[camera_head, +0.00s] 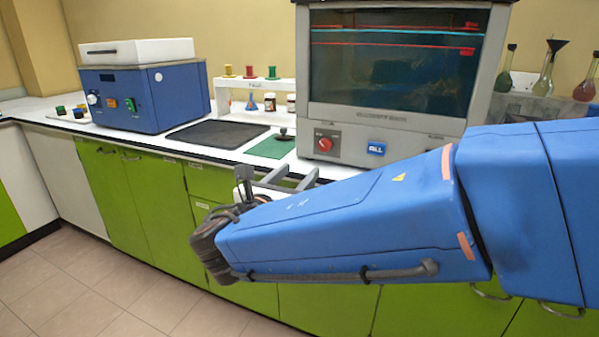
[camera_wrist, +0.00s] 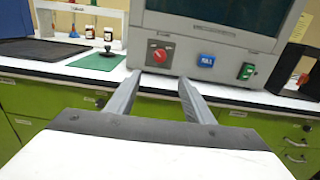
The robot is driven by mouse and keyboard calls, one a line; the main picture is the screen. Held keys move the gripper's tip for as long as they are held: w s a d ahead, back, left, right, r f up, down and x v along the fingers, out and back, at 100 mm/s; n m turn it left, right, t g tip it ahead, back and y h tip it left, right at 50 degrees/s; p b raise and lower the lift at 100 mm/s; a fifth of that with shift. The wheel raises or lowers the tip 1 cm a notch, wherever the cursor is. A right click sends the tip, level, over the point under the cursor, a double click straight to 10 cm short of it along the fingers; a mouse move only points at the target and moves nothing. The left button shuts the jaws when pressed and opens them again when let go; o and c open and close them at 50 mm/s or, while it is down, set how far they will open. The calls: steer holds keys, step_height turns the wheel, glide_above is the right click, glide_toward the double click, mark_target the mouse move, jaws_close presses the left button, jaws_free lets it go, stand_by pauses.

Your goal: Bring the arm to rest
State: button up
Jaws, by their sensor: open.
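My gripper (camera_head: 291,178) is at the end of my blue arm, which reaches in from the right in the head view. Its two grey fingers stand apart with nothing between them. In the wrist view my gripper (camera_wrist: 158,84) points at the front of the worktop, below the large grey machine (camera_wrist: 205,62). The fingertips overlap the counter edge in the picture; I cannot tell the exact gap to it. The gripper's base is partly hidden behind my wrist in the head view.
The grey machine (camera_head: 394,138) with a dark window stands on the white worktop. A green mat (camera_head: 268,147), a dark mat (camera_head: 217,134) and a blue box device (camera_head: 150,100) lie to its left. Green cupboards (camera_head: 145,195) run below. Flasks (camera_head: 545,75) stand at the right. Tiled floor (camera_head: 60,285) is clear at lower left.

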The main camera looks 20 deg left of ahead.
stand_by(0.3)
steer(key=w+d+f+m+g+h, duration=0.2)
steer(key=w+d+m, duration=0.15)
steer(key=d, duration=0.65)
steer(key=w+d+f+m+g+h, duration=0.1)
steer(key=w+d+m+g+h, duration=0.2)
steer(key=d, duration=0.8)
steer(key=s+d+f+m+g, duration=0.2)
steer(key=d+m, duration=0.2)
steer(key=d, duration=0.4)
steer(key=s+d+f+m+g, duration=0.3)
steer(key=d+m, duration=0.2)
steer(key=d, duration=0.3)
steer(key=s+d+f+m+g+y, duration=0.25)
steer(key=s+d+f+m, duration=0.25)
steer(key=s+d+m, duration=0.5)
steer(key=s+d+f+m+y, duration=0.3)
steer(key=s+f+m, duration=0.1)
steer(key=s+m, duration=0.5)
steer(key=shift+s+f+m+g+y, duration=0.35)
steer(key=shift+s, duration=0.15)
